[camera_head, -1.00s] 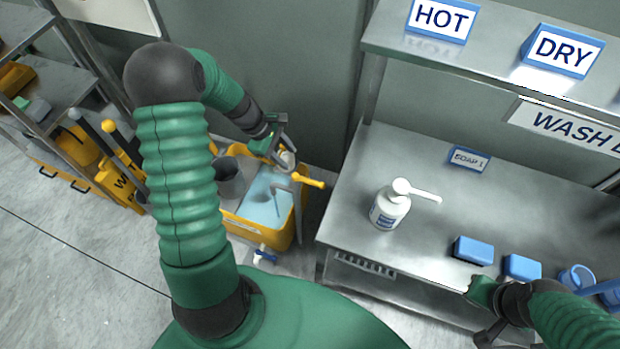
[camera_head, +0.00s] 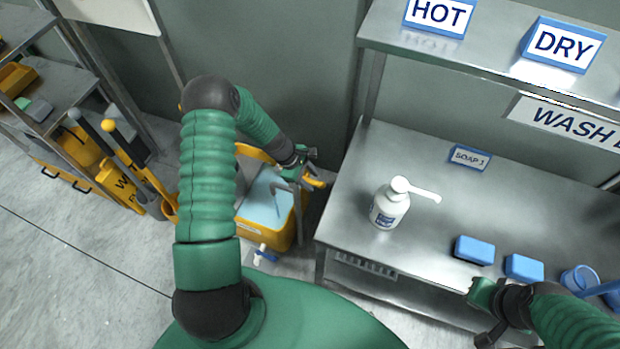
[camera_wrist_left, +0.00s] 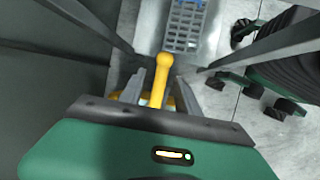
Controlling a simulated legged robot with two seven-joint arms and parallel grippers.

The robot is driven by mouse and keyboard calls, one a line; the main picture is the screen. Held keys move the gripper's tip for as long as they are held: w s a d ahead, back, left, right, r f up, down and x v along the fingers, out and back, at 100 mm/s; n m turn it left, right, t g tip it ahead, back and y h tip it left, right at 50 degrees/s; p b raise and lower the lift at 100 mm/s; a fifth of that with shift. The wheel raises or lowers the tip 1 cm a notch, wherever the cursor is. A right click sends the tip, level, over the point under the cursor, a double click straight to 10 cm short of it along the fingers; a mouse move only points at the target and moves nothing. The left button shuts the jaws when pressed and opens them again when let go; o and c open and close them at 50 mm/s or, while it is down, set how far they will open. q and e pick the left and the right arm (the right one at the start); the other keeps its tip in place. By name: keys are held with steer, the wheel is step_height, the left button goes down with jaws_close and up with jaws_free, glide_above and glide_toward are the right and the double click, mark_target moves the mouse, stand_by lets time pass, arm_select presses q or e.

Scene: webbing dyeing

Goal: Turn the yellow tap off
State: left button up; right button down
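The yellow tap handle (camera_head: 317,184) sticks out at the right rim of the yellow tub (camera_head: 262,229), which holds blue water. My left gripper (camera_head: 313,172) is right at the handle and partly hides it. In the left wrist view the round-ended handle (camera_wrist_left: 161,72) lies between the two grey fingers of my left gripper (camera_wrist_left: 158,90), which stand apart on either side. I cannot tell whether either finger touches it. A grey metal spout (camera_head: 294,190) hangs over the water. My right gripper (camera_head: 484,318) is at the lower right, far from the tap, its fingers unclear.
A steel bench (camera_head: 335,215) stands right of the tub, with a white soap bottle (camera_head: 389,207) and blue blocks (camera_head: 474,250) on it. A small blue-handled tap (camera_head: 264,253) is low on the tub's front. A yellow floor sign (camera_head: 120,188) and shelving stand left.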

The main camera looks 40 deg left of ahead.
arm_select(q)
steer(key=shift+a, duration=0.25)
jaws_close()
steer(key=shift+d, duration=0.15)
stand_by(0.9)
